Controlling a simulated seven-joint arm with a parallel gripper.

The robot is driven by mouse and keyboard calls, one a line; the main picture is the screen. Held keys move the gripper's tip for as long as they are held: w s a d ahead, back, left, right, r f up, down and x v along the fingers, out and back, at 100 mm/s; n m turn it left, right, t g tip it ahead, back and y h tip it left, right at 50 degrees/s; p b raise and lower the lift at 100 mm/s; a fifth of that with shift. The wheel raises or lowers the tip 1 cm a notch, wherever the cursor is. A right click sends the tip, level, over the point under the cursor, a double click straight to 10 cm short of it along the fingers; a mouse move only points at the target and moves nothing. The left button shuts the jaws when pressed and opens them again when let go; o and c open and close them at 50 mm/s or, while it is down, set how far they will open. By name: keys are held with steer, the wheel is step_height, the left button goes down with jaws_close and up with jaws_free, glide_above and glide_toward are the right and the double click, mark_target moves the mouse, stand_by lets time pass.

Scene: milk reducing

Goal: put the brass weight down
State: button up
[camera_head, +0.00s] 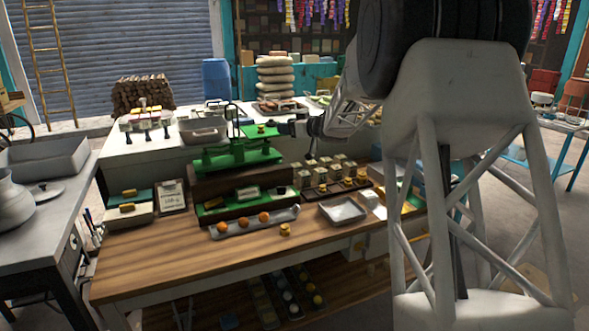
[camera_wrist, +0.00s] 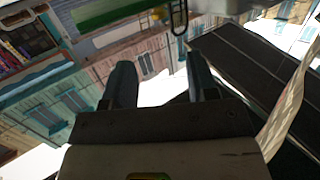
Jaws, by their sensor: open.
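A small brass weight (camera_head: 285,229) stands upright on the bare wood of the table (camera_head: 180,265), right of a long tray. The green balance scale (camera_head: 237,158) stands on a dark wooden base behind it. My gripper (camera_head: 285,128) is beside the scale's right pan (camera_head: 262,131), above the table and well behind that weight. In the wrist view my gripper (camera_wrist: 162,85) has its two dark fingers apart with nothing between them. A small yellow piece (camera_wrist: 158,13) shows at the top edge there; I cannot tell whether it is a brass weight.
The long metal tray (camera_head: 282,215) holds three orange balls. A rack of small compartments (camera_head: 330,178) with brass pieces stands at the right, behind an empty metal tray (camera_head: 342,209). A framed card (camera_head: 172,196) stands at the left. The table's front strip is mostly clear.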

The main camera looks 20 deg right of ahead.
steer(key=shift+r, duration=0.1)
steer(key=s+a+r+m+h, duration=0.3)
steer(key=s+h, duration=0.2)
steer(key=s, duration=0.4)
steer(key=s+a+r+m+h, duration=0.35)
steer(key=s+h, duration=0.25)
steer(key=s, duration=0.3)
steer(key=s+a+f+g, duration=0.3)
steer(key=s+a+f, duration=0.1)
steer(key=s, duration=0.9)
steer(key=s+a+f+g+y, duration=0.1)
steer(key=s+a+f+g, duration=0.3)
steer(key=s, duration=1)
steer(key=s+a+f+g, duration=0.3)
steer(key=s+a+f, duration=0.3)
steer(key=s, duration=0.8)
steer(key=shift+m+g+y, duration=0.3)
steer(key=shift+m+y, duration=0.05)
steer(key=shift+y, duration=0.05)
